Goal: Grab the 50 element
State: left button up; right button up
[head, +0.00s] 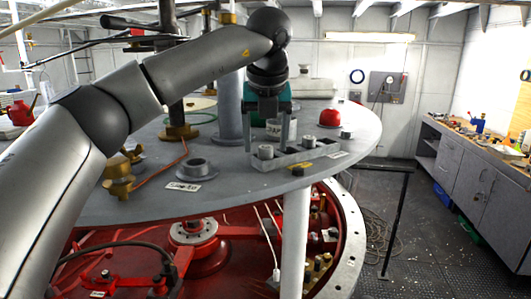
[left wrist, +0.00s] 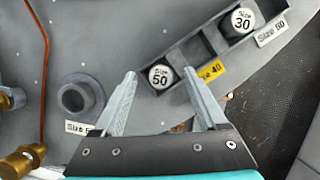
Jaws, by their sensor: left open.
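My left gripper (head: 269,146) is open and points down over the tray. In the left wrist view its fingertips (left wrist: 160,73) lie on either side of the 50 element, with gaps showing. I cannot tell how far above it they are. My right gripper is not in view.
A grey ring socket (head: 197,168) stands left on the round grey table. A red dome (head: 330,117) is behind the tray. Brass fittings (head: 118,175) and a column flank the area.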

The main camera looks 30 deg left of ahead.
pick_arm(q)
jog(key=shift+w+f, duration=0.1)
jog(key=shift+f, duration=0.1)
grip_shut()
dwell(0.5)
